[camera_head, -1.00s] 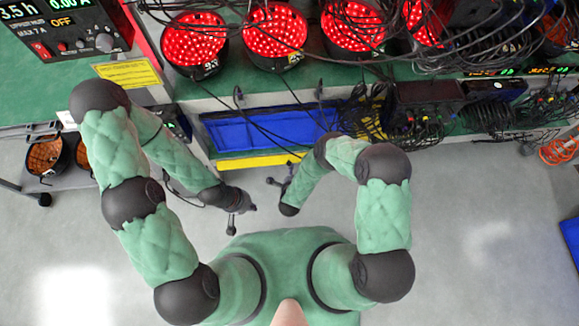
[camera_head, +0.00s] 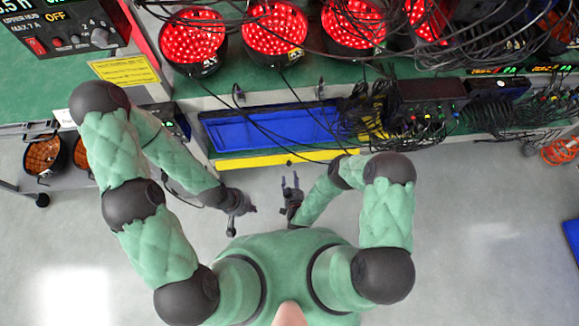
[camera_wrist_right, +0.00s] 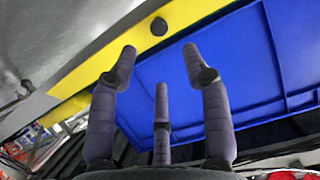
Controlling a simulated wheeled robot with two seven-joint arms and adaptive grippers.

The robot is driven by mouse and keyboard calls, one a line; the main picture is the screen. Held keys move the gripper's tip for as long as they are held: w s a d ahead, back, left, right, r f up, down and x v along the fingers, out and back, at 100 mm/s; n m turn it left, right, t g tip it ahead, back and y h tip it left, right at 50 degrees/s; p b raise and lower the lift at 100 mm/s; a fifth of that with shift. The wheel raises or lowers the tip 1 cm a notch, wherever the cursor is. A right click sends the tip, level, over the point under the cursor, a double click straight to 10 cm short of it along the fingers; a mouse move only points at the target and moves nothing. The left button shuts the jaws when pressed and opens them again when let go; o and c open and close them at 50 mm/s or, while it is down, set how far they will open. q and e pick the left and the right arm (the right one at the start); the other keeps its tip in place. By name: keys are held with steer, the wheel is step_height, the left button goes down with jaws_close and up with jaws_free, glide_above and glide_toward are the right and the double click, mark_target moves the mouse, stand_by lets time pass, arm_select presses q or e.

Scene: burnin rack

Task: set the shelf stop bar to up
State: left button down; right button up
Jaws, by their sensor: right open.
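A yellow bar (camera_head: 265,160), which I take for the shelf stop bar, runs along the rack's front edge, just in front of a blue tray (camera_head: 225,132). In the right wrist view the yellow bar (camera_wrist_right: 195,14) crosses the upper left, with a round dark knob (camera_wrist_right: 159,27) on it. My right gripper (camera_head: 290,178) is open and empty, its fingers pointing at the bar, with no contact visible. In the right wrist view its fingers (camera_wrist_right: 158,62) are spread below the knob. My left gripper (camera_head: 241,212) hangs left of the right one; its fingers are too small to read.
Round units with red lights (camera_head: 275,32) stand on the green upper shelf. Loose black cables hang across the tray's right side and over dark boxes (camera_head: 430,97). A power supply (camera_head: 60,25) is at the upper left. The grey floor (camera_head: 480,230) at right is mostly clear.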

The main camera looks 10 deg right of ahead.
mark_target(289, 164)
steer(key=b+x, duration=0.3)
steer(key=x, duration=0.5)
steer(key=shift+w+f, duration=0.2)
steer(key=shift+w, duration=0.15)
jaws_close()
